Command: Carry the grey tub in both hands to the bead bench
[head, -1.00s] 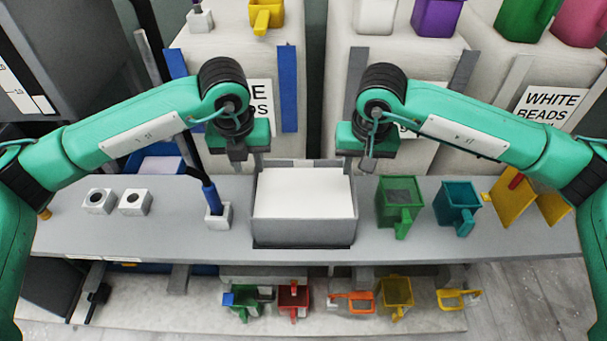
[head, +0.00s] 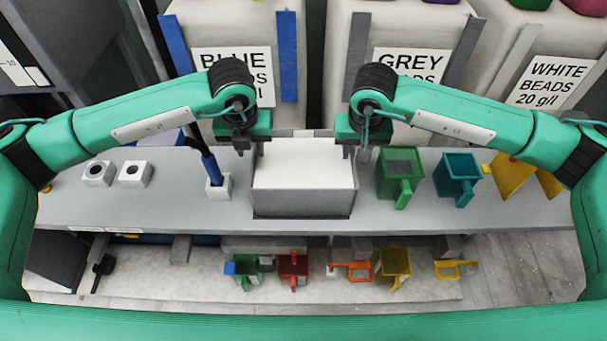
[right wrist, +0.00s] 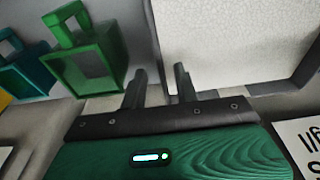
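The grey tub (head: 302,204), filled level with something white, sits on the grey bench (head: 420,222) in the head view. My left gripper (head: 247,148) is at the tub's far left corner, its fingers apart. My right gripper (head: 355,152) is at the far right corner. In the right wrist view its two fingers (right wrist: 158,86) are apart, one towards the white fill and one outside, near the tub's side wall (right wrist: 153,42). I cannot tell whether the wall lies between them. No grip on the tub shows.
A green scoop (head: 400,175) and a teal scoop (head: 457,175) stand right of the tub. A blue-handled tool in a white holder (head: 219,188) stands left. Bins labelled blue, grey and white beads (head: 545,82) stand behind. Several coloured scoops lie on a lower shelf (head: 200,272).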

